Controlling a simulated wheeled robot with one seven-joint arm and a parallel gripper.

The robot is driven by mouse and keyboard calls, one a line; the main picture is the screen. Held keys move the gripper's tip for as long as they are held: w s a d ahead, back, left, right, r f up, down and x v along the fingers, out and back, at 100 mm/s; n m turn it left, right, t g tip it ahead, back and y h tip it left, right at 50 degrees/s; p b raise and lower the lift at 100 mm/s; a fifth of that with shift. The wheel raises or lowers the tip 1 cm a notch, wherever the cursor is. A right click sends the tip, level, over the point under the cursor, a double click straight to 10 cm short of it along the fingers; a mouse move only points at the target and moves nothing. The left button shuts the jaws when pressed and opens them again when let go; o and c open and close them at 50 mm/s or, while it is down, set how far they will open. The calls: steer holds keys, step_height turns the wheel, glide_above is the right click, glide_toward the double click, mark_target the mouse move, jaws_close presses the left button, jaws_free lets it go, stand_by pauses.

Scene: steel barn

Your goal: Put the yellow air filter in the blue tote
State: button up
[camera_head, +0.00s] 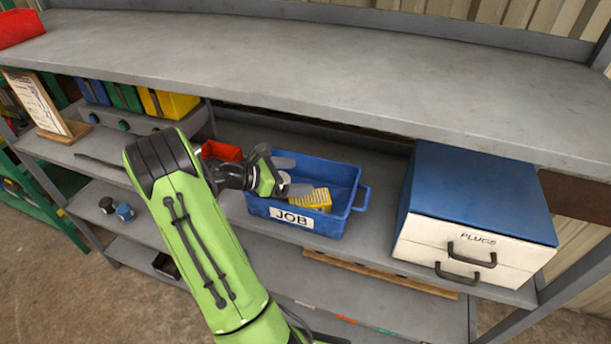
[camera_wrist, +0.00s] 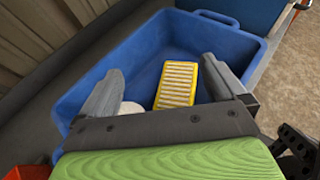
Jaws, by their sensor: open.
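The blue tote (camera_head: 349,177) with a "JOB" label stands on the shelf below the top surface. It also fills much of the wrist view (camera_wrist: 139,72). The yellow air filter (camera_head: 318,198), with pale pleats, is inside the tote near its front wall; it shows in the wrist view (camera_wrist: 177,84) against the tote floor, seemingly tilted or lying there. My gripper (camera_wrist: 168,78) is open over the tote, its fingers apart on either side of the filter, with no clear contact. A pale round thing (camera_wrist: 131,108) shows beside the left finger, partly hidden by my gripper.
A white drawer cabinet with a blue top (camera_head: 478,205), marked "PLUGS", stands right of the tote. A red bin (camera_head: 222,151) is to the left. The upper shelf (camera_head: 300,62) overhangs the tote.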

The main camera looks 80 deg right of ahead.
steer(key=v, duration=0.8)
steer(key=shift+p, duration=0.3)
